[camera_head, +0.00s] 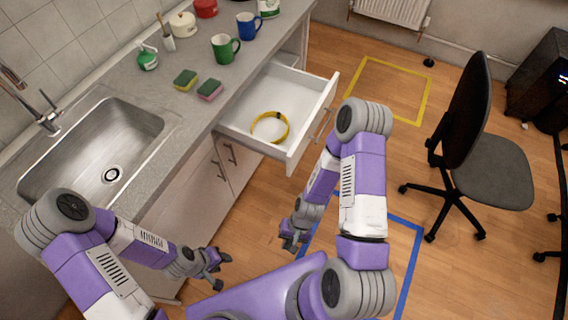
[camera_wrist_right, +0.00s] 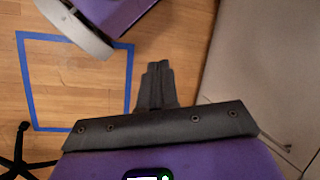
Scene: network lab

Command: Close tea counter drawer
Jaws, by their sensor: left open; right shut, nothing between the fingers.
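The tea counter drawer (camera_head: 258,103) is white and stands pulled out from under the grey counter in the head view. A yellow ring-shaped item (camera_head: 270,128) lies inside it. The drawer's handle (camera_head: 322,122) is on its front panel. My left gripper (camera_head: 221,271) is open and empty, low in front of the cabinet doors. My right gripper (camera_head: 291,243) is shut and empty, below the drawer front and clear of it. In the right wrist view, my right gripper's fingers (camera_wrist_right: 158,84) are together above the wooden floor. The drawer is not clearly seen in that view.
The grey counter (camera_head: 185,115) holds a sink (camera_head: 90,155), two sponges (camera_head: 209,90), a green mug (camera_head: 224,48) and a blue mug (camera_head: 249,26). An office chair (camera_head: 480,165) stands at the right. Open floor with yellow and blue tape lies between.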

